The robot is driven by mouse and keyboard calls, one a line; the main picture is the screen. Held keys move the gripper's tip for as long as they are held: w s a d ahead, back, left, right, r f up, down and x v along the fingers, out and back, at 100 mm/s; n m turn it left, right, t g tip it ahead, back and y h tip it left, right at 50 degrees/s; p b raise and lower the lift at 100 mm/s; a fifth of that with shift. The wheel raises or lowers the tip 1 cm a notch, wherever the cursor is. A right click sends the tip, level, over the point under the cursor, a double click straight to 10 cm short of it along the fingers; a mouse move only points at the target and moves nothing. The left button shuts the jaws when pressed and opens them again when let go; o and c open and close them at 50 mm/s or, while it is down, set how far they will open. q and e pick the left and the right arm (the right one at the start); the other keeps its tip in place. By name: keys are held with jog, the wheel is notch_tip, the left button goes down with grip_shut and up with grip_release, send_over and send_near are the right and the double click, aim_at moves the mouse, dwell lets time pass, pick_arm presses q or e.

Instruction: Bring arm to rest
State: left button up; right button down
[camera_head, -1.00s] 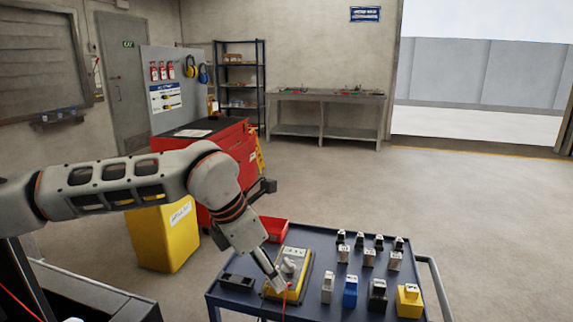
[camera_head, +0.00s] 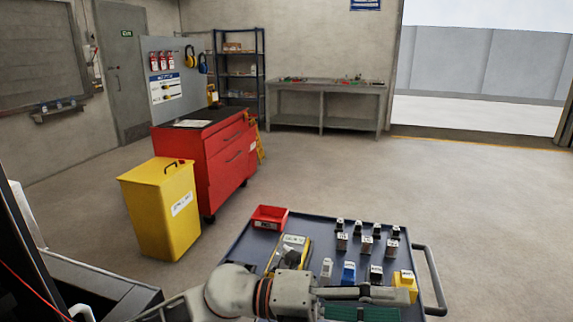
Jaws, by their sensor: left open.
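My left arm lies low across the bottom of the head view, in front of the blue cart (camera_head: 232,246). Its left gripper (camera_head: 396,303) points right at the bottom edge, and its lower part is cut off by the frame. The gripper is open. A green strip lies along its lower side; I cannot tell whether it is a pad or a separate thing. The arm and gripper cover the cart's near edge in this view. My right gripper is not in view.
The cart holds a red bin (camera_head: 270,217), a yellow device (camera_head: 289,252) and several small labelled blocks; a yellow block (camera_head: 405,282) is right by the gripper. A yellow bin (camera_head: 160,212) and red cabinet (camera_head: 228,160) stand left. Floor behind the cart is clear.

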pick_arm(q)
jog(key=w+a+f+n+t+h, duration=0.1)
jog(key=w+a+n+t+h, duration=0.35)
jog(key=n+t, duration=0.75)
jog(key=w+a+f+n+t+y+p, duration=0.1)
jog(key=w+a+f+n+t+y, duration=0.25)
jog(key=a+f+n+y, duration=0.3)
jog(key=w+a+f+n+t+y, duration=0.2)
jog(key=a+f+n+t+y, duration=0.2)
jog(key=a+f+n, duration=0.4)
jog(key=s+a+f+n+g+y, duration=0.2)
jog(key=s+a+f, duration=0.3)
jog(key=f, duration=0.3)
jog(key=s+a+f+n+g+y, duration=0.2)
jog(key=s+a+f+n+y, duration=0.2)
jog(key=f, duration=0.5)
jog(key=s+a+f+n+g+y, duration=0.2)
jog(key=s+a+f+n+y, duration=0.2)
jog(key=s+a+f, duration=0.3)
jog(key=shift+s+f+n+p, duration=0.3)
jog(key=shift+s+f+n, duration=0.25)
jog(key=shift+s+f, duration=0.35)
